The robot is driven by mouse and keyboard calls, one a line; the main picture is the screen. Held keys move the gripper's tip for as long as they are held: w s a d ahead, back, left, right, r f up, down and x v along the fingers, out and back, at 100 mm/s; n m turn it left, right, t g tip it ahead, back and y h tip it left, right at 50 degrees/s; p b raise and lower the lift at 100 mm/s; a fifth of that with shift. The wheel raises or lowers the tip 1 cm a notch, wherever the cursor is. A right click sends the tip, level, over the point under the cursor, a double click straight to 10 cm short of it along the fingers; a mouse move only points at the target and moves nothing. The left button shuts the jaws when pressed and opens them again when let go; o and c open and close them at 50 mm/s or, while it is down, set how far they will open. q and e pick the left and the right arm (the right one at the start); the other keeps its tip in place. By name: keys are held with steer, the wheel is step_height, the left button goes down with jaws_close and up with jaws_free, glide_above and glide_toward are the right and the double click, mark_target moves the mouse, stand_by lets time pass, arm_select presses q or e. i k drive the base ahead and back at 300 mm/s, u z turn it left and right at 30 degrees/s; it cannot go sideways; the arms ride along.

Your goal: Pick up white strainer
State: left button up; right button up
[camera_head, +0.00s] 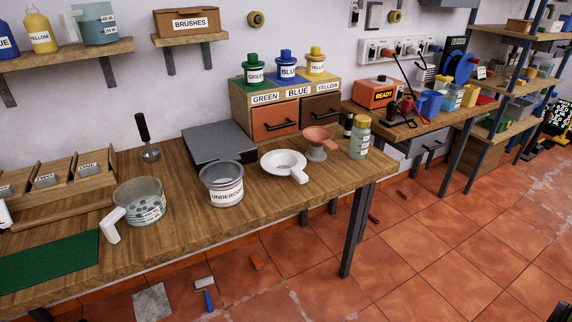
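A white strainer (281,160), a shallow round bowl with a short handle, sits on the wooden workbench (262,202) right of centre. Its handle points down and to the right, toward the bench's front edge. I cannot make out whether its bottom is mesh. It stands between a grey tin labelled UNDERCOAT (224,192) on its left and a reddish funnel-like piece (318,138) behind it to the right.
A capped jar (360,138) stands near the bench's right end. A clear measuring jug (140,200) and a green mat (50,262) are at the left. A dark grey slab (218,142) lies behind the tin. Bare bench shows in front of the strainer.

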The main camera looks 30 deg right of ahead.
mark_target(280, 162)
steer(key=z, duration=1.95)
steer(key=i, duration=0.9)
steer(key=u, duration=2.4)
